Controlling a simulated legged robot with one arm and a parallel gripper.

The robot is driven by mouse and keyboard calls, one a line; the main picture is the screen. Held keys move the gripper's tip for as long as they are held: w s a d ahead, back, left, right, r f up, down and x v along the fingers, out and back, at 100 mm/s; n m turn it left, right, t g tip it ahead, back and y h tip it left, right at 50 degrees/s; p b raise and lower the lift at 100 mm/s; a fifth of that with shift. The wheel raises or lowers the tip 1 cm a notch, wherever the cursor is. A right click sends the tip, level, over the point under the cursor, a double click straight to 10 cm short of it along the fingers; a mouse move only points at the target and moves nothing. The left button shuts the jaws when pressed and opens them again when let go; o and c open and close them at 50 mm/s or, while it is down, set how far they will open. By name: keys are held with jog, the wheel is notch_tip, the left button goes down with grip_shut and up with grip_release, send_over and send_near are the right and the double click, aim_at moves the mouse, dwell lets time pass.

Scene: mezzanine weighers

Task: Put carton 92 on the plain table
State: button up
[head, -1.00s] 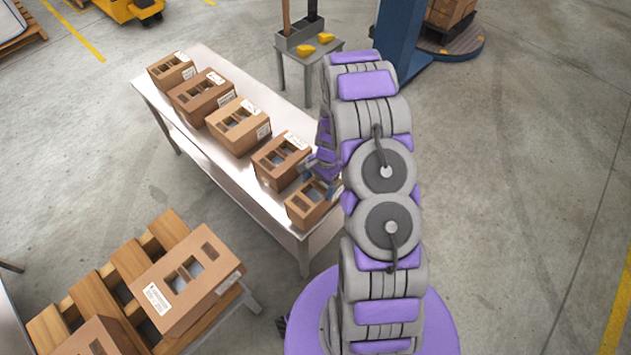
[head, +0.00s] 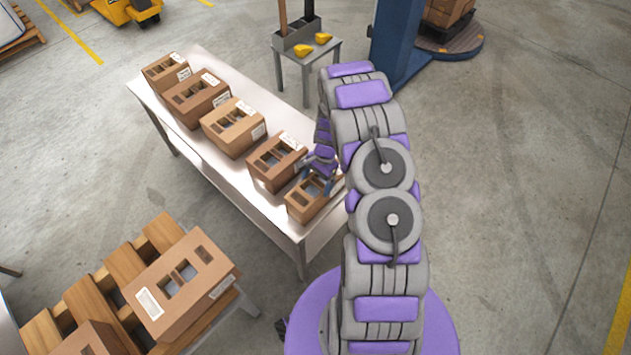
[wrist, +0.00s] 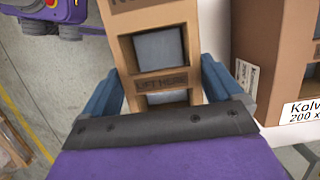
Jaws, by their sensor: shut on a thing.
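In the head view, my gripper (head: 318,176) is at a brown carton (head: 303,207) at the near end of a long white table (head: 227,179). In the wrist view, the two blue fingers of my gripper (wrist: 163,86) are shut on opposite sides of this carton's windowed top (wrist: 158,17), around a strip that reads "LIFT HERE". Grey contents show through its openings. No number 92 is readable on any carton. I cannot tell whether the held carton is clear of the tabletop.
Several more cartons (head: 233,127) stand in a row on the white table; the nearest (head: 276,163) is close beside the held one. Other cartons (head: 205,264) lie on a wooden pallet at lower left. A small grey table (head: 291,62) with yellow items stands behind. Floor at right is clear.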

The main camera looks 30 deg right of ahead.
jog(key=o, duration=1.5)
jog(key=shift+d, duration=0.35)
jog(key=shift+a, duration=0.45)
jog(key=shift+a+r, duration=0.2)
jog(key=shift+r, duration=0.1)
jog(key=d+p+v, duration=0.1)
jog(key=p+v, duration=0.2)
jog(key=v, duration=0.8)
jog(key=s+a+r+n, duration=0.2)
jog(key=a+r, duration=0.1)
jog(key=r, duration=0.4)
jog(key=s+a+r+n, duration=0.2)
jog(key=s+a+r, duration=0.1)
jog(key=r, duration=0.4)
jog(key=s+a+r+n+h, duration=0.2)
jog(key=s+a+r+n, duration=0.1)
jog(key=s+a+r, duration=0.45)
jog(key=s+a+r+n, duration=0.2)
jog(key=s+r+n, duration=0.1)
jog(key=s, duration=0.7)
jog(key=s+a+r+n+h, duration=0.1)
jog(key=s+r+n, duration=0.3)
jog(key=s, duration=0.7)
jog(key=shift+s+a+r+g, duration=0.2)
jog(key=shift+a+r+g, duration=0.25)
jog(key=shift+r, duration=0.35)
